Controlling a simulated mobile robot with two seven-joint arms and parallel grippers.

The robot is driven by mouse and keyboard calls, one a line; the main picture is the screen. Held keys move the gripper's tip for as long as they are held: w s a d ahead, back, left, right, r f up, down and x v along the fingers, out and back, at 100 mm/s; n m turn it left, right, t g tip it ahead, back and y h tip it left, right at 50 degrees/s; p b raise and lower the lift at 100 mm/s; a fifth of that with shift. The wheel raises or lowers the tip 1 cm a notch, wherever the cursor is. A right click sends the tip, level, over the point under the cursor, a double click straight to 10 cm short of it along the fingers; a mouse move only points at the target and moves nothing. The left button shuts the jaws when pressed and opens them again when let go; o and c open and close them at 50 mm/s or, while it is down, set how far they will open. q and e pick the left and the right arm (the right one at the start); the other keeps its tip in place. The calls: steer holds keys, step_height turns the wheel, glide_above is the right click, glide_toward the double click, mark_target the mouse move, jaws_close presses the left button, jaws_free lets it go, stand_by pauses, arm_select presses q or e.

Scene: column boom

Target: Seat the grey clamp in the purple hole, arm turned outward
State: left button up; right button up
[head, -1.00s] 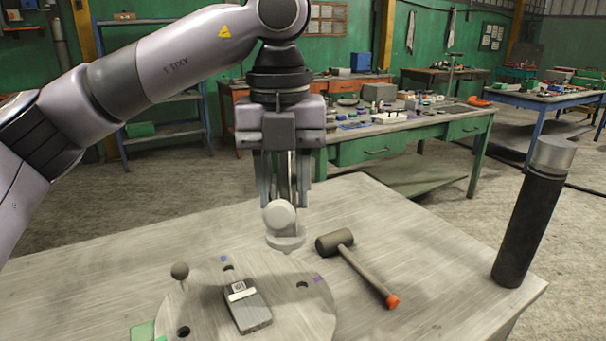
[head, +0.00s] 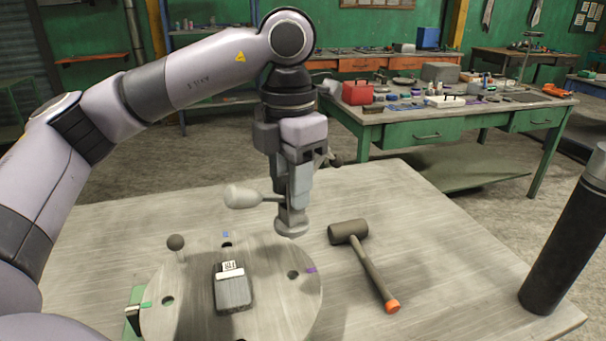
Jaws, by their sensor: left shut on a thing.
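My left gripper (head: 294,188) points down and is shut on the grey clamp (head: 291,221). The clamp hangs upright, its round foot showing just beyond the far edge of the round metal plate (head: 190,321) and apparently above the table. Its arm, with a pale rounded end, sticks out to the left in the picture. A dark knob shows to the right, behind the fingers. The purple hole (head: 293,275), beside a purple mark (head: 311,270), is empty and lies below the clamp in the picture, nearer to me. My right gripper is not in view.
A flat grey block with a label (head: 233,290) lies on the plate. A ball-topped pin (head: 176,243) stands at its left. Other holes have blue (head: 226,234) and green marks. A mallet (head: 365,262) lies right of the plate; a dark cylinder (head: 556,250) stands at the table's right edge.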

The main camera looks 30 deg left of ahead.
mark_target(291, 219)
arm_select(q)
steer(key=shift+f, duration=0.1)
step_height(291, 219, down, 6)
steer(key=b, duration=0.4)
steer(key=shift+a+f+b, duration=0.1)
steer(key=shift+b, duration=0.25)
steer(key=shift+f, duration=0.1)
stand_by(0.9)
steer(key=shift+f+b, duration=1.9)
steer(key=shift+f, duration=0.25)
steer(key=o, duration=0.8)
